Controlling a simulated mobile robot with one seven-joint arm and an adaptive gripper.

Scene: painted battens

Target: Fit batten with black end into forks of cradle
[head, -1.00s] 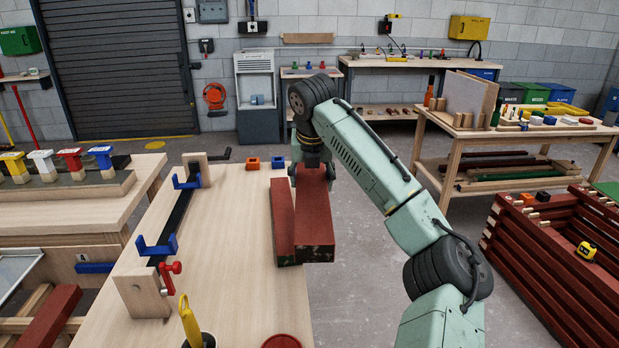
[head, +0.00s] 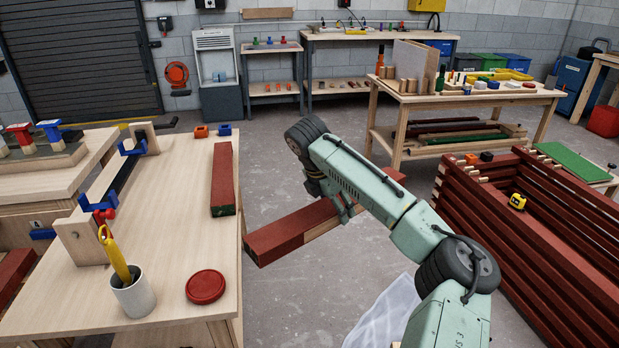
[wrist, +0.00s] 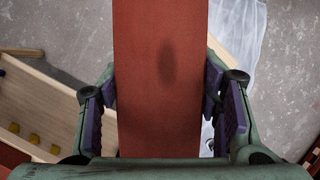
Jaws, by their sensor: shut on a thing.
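My gripper (head: 343,204) is shut on a red batten (head: 292,230), with a purple-padded finger on each side in the wrist view (wrist: 162,100). The held batten is off the table's right edge, slanting from near left to far right. A dark oval smudge marks its face in the wrist view; I cannot make out a black end. A second red batten (head: 223,175) lies on the table, its near end dark, possibly greenish. The cradle (head: 112,180) stands at the table's left, with a far blue fork (head: 132,147) and a near blue fork (head: 97,203), both without a batten.
A mug with a yellow-handled tool (head: 132,293) and a red lid (head: 205,287) stand on the table's near part. A stack of red battens (head: 540,225) is at the right. The table's middle is clear.

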